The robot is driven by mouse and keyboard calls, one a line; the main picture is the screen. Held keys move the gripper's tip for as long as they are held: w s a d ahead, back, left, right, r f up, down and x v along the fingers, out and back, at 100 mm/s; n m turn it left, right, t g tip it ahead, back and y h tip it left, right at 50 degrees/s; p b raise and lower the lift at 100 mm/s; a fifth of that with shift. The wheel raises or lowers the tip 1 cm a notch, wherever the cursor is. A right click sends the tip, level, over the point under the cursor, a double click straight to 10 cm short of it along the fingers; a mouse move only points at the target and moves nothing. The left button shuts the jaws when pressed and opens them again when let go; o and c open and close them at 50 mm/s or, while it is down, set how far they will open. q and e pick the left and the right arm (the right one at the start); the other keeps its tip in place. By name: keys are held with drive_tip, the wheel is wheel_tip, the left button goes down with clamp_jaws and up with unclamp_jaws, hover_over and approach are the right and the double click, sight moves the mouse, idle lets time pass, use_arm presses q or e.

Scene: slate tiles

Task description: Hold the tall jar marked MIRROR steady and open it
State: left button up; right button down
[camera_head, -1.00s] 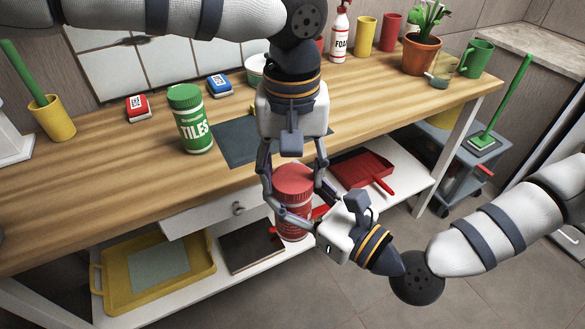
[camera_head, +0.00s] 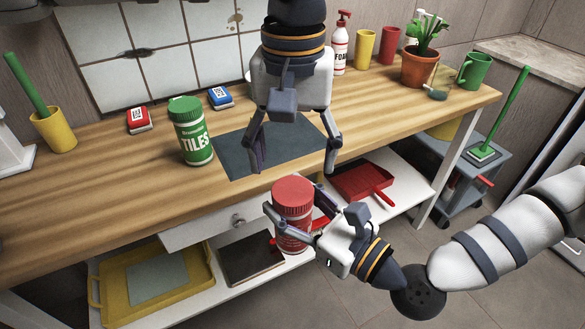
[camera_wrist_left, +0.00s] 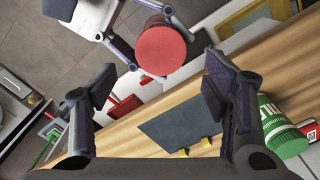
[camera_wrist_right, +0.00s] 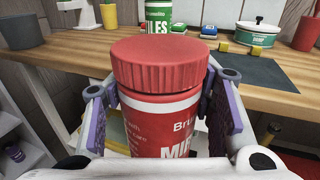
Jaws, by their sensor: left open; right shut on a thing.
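The red jar (camera_head: 292,218) has a ribbed red lid (camera_head: 293,194) seated on it. In the right wrist view its label starts "MI" (camera_wrist_right: 180,150), the rest cut off. My right gripper (camera_head: 297,226) is shut on the jar's body and holds it upright in front of the bench edge. The lid also shows from above in the left wrist view (camera_wrist_left: 161,50). My left gripper (camera_head: 293,165) is open and empty, above and behind the jar near the bench's front edge, apart from the lid.
A green TILES jar (camera_head: 190,132) stands on the wooden bench (camera_head: 110,190) left of a dark mat (camera_head: 240,155). Red and blue boxes (camera_head: 139,120) lie behind. A red dustpan (camera_head: 362,182) and yellow tray (camera_head: 110,296) lie on the shelf below.

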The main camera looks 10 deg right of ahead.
sight(292, 190)
use_arm(q)
drive_tip(key=shift+r+m, duration=0.7)
drive_tip(key=shift+r, duration=0.05)
wheel_tip(292, 190, down, 8)
drive_tip(key=shift+r, duration=0.2)
drive_tip(key=shift+c, duration=0.3)
drive_tip(key=c, duration=1.2)
drive_tip(key=shift+o, duration=0.2)
drive_tip(key=n, duration=0.3)
drive_tip(key=shift+w, duration=0.1)
drive_tip(key=o, duration=1.3)
drive_tip(key=shift+a, duration=0.1)
drive_tip(key=shift+c, duration=0.2)
